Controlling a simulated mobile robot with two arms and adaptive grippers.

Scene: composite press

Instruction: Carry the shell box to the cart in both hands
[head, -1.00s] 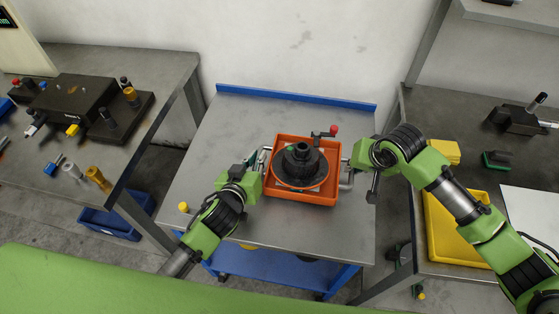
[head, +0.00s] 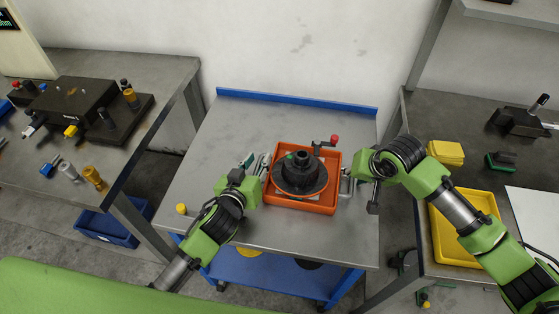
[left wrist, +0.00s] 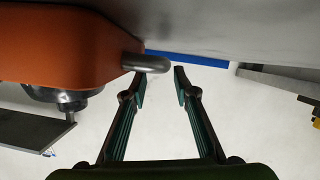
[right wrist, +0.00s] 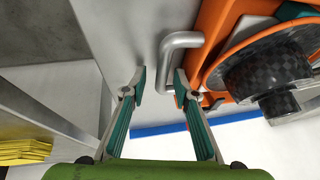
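The orange shell box (head: 273,190) sits on the grey top of the cart (head: 225,130), with a round black part (head: 302,172) in it. In the right wrist view the bent right handle (right wrist: 182,42) runs down beside and partly behind the right finger of my right gripper (right wrist: 158,82). Contact with either handle is unclear.
A bench (head: 160,65) with fixtures stands left of the cart. A small yellow knob (head: 181,209) stands at the cart's front left.

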